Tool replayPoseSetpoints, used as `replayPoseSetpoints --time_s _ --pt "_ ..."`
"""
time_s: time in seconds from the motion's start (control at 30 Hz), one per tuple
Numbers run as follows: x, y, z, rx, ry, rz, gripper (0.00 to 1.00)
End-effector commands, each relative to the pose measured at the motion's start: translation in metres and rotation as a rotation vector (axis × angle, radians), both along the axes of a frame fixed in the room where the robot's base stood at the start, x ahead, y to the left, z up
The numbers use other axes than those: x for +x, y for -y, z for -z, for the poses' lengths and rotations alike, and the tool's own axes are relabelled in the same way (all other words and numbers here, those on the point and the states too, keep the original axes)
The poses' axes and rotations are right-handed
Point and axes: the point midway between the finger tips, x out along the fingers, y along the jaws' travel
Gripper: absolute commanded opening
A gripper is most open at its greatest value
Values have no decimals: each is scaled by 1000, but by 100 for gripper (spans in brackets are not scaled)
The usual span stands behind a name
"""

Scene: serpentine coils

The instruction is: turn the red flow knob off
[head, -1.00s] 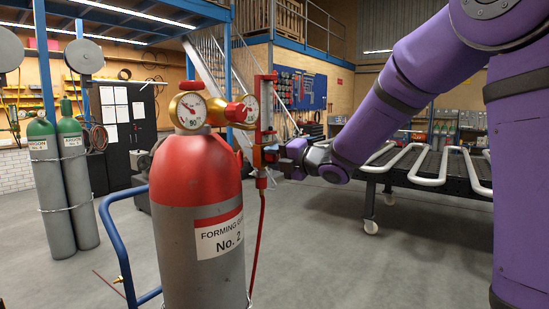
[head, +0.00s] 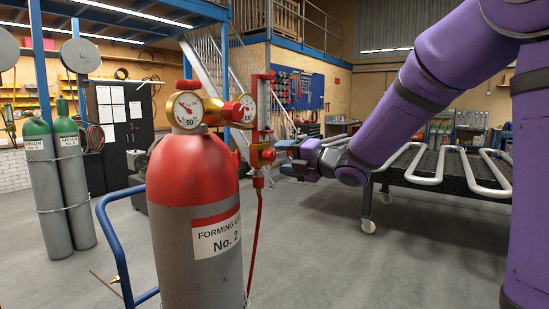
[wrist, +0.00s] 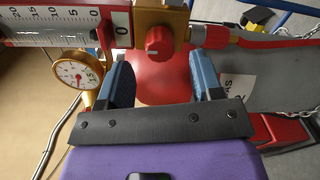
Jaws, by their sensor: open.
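The red flow knob (wrist: 159,41) sits on the brass block of the flowmeter (wrist: 60,28). It faces the wrist camera, with a small pale mark on its face. In the head view the knob (head: 268,155) is on the right side of the flowmeter (head: 263,115), above a red hose. My gripper (wrist: 161,66) is open and empty. Its blue fingers are spread to either side of the knob's line, and the knob shows just beyond the tips, apart from them. In the head view my gripper (head: 280,152) is just right of the knob.
The red-topped forming gas cylinder (head: 195,220) with two gauges stands just left of the flowmeter. A blue cart handle (head: 115,250) is at its left. Green-topped argon cylinders (head: 55,190) stand further left. A table with serpentine coils (head: 440,175) is behind my arm.

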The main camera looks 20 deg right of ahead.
Motion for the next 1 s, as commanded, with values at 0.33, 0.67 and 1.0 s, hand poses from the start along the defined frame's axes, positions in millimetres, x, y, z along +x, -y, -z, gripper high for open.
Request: replayPoseSetpoints --time_s 0.33,0.67,1.0 --pt "-45 31 -1 0 -1 1 60" --pt "-52 36 -1 0 -1 0 60" --pt "-52 36 -2 2 -3 4 60"
